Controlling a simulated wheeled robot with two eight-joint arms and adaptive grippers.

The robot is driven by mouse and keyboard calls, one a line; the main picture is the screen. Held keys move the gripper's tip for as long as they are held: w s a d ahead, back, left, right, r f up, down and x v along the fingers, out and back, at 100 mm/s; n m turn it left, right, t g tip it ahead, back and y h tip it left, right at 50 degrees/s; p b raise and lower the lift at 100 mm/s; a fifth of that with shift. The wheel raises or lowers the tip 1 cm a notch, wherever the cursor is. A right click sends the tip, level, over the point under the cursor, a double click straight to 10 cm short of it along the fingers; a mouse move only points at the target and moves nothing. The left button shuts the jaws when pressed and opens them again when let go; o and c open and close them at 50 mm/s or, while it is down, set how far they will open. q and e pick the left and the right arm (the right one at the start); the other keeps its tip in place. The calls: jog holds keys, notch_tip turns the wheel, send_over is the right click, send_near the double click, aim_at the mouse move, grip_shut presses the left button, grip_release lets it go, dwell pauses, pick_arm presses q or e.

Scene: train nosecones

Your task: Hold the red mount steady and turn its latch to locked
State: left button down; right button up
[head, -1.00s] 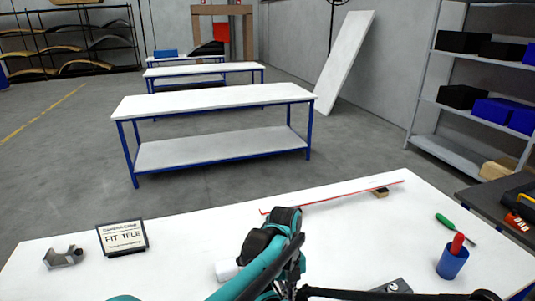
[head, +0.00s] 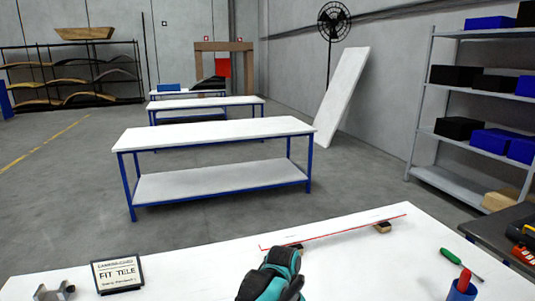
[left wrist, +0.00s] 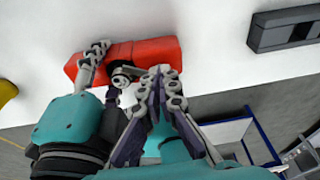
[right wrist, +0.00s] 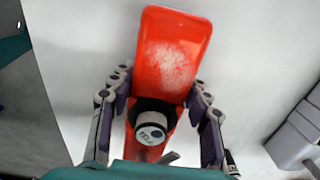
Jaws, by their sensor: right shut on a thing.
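The red mount (right wrist: 175,55) is an orange-red block against a white surface in the right wrist view. Its latch (right wrist: 150,125) is a round dark knob with a pale face, and a small grey lever (right wrist: 168,158) shows below it. My right gripper (right wrist: 158,100) is shut on the red mount, one finger on each side. The left wrist view also shows the red mount (left wrist: 150,50) and the latch knob (left wrist: 122,78). There my left gripper (left wrist: 161,72) has its fingertips together just beside the knob; contact is unclear. The mount is not visible in the head view.
A grey block (left wrist: 285,27) lies to one side of the mount.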

pick_arm(q)
jog(key=shift+s+a, duration=0.3)
jog(key=shift+a, duration=0.15)
pick_arm(e)
jog(key=shift+w, duration=0.1)
pick_arm(q)
jog(key=s+v, duration=0.1)
jog(key=v, duration=0.5)
jog(key=shift+w, duration=0.25)
dwell(0.4)
pick_arm(e)
jog(key=o, duration=1.4)
